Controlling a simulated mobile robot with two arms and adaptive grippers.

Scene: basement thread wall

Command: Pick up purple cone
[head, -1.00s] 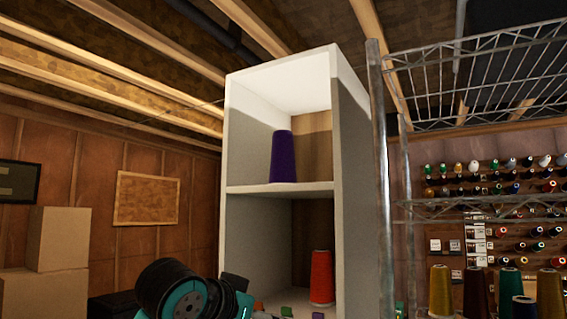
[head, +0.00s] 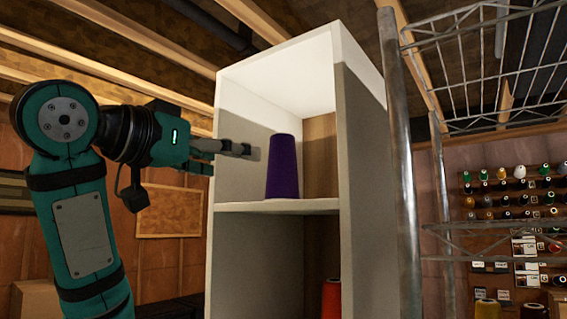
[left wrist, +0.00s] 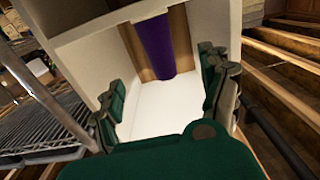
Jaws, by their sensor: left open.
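The purple cone (head: 283,166) stands upright on the upper shelf (head: 275,207) of a tall white cabinet, near its front. My left gripper (head: 243,149) is at the left of the cabinet opening, level with the cone's upper part. In the left wrist view, the gripper (left wrist: 165,95) is open, its fingers apart on either side of the shelf opening. The purple cone (left wrist: 155,45) shows between and beyond the fingers, with nothing held. My right gripper is not in view.
A red cone (head: 331,298) stands in the compartment below. The cabinet's side wall (head: 365,180) and a metal post (head: 400,160) with wire racks are to the right. A wooden board (head: 168,208) hangs on the wall behind.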

